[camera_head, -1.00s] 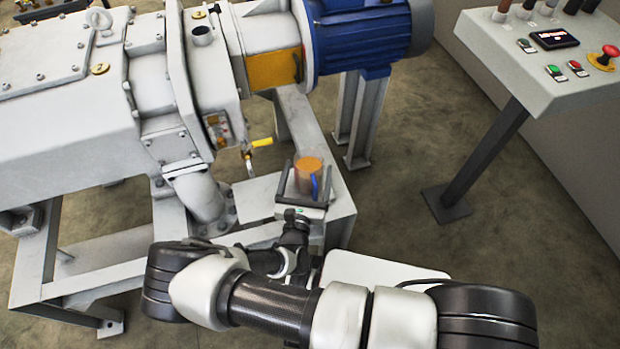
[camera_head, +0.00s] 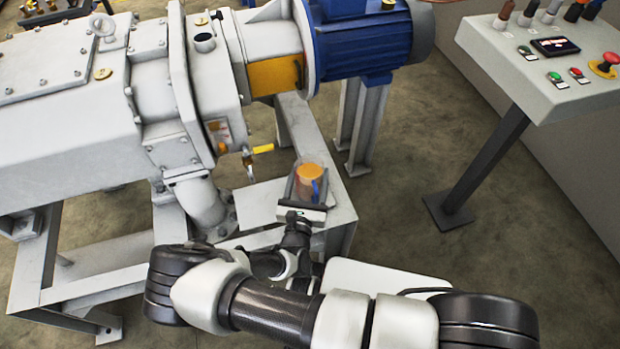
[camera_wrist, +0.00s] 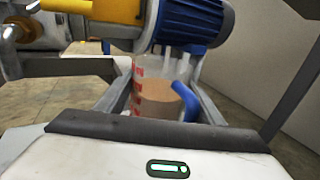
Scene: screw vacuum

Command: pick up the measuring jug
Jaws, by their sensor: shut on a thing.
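The measuring jug (camera_head: 310,178) is clear with orange-brown liquid in it and a blue handle. It stands upright at the pump frame's ledge, below and right of the yellow-handled valve. My gripper (camera_head: 307,182) is shut on it, one finger on each side. In the wrist view the jug (camera_wrist: 160,92) sits between the two fingers, with red markings on its left side and the blue handle toward the camera at right. Its base is hidden behind the gripper body, so I cannot tell whether it touches the ledge.
The grey pump (camera_head: 75,120) and blue motor (camera_head: 362,40) stand behind the jug. The yellow-handled valve (camera_head: 262,149) is close by on the left. The grey frame ledge (camera_head: 258,202) lies around the gripper. A control panel (camera_head: 550,60) stands at right, with open floor between.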

